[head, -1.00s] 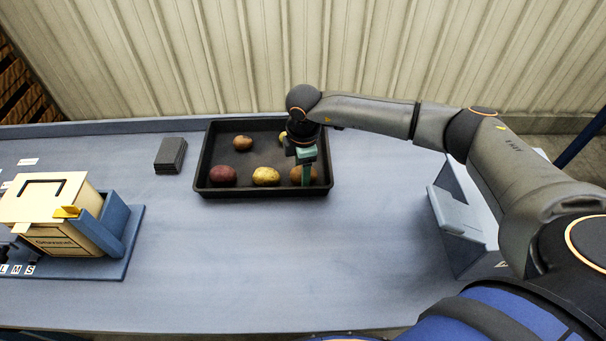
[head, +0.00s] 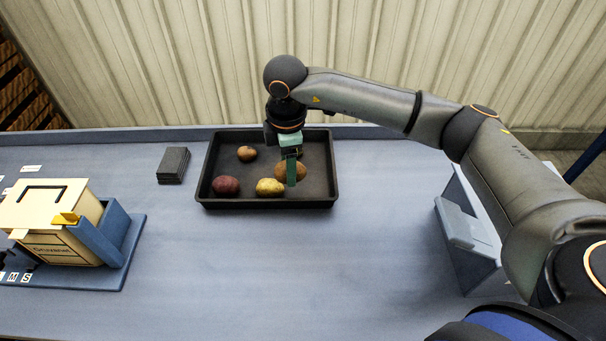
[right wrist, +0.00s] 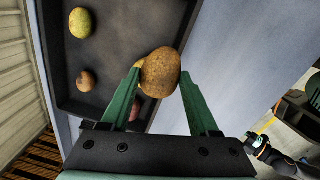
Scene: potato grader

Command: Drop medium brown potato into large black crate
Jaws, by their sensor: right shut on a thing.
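My right gripper (head: 290,170) is shut on a brown potato (head: 287,163), between its green fingers, above the right part of a black tray (head: 318,203). In the right wrist view the brown potato (right wrist: 160,72) sits between the fingertips, clear of the tray floor. In the tray lie a red potato (head: 226,186), a yellow potato (head: 270,187) and a smaller brown potato (head: 246,154). The right wrist view also shows a yellow-green potato (right wrist: 80,22). I cannot make out a separate large black crate.
A dark grey block (head: 173,165) lies left of the tray. A cream box (head: 50,215) in a blue holder stands at the left. A grey and white object (head: 468,225) stands at the right edge. The front middle of the blue table is clear.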

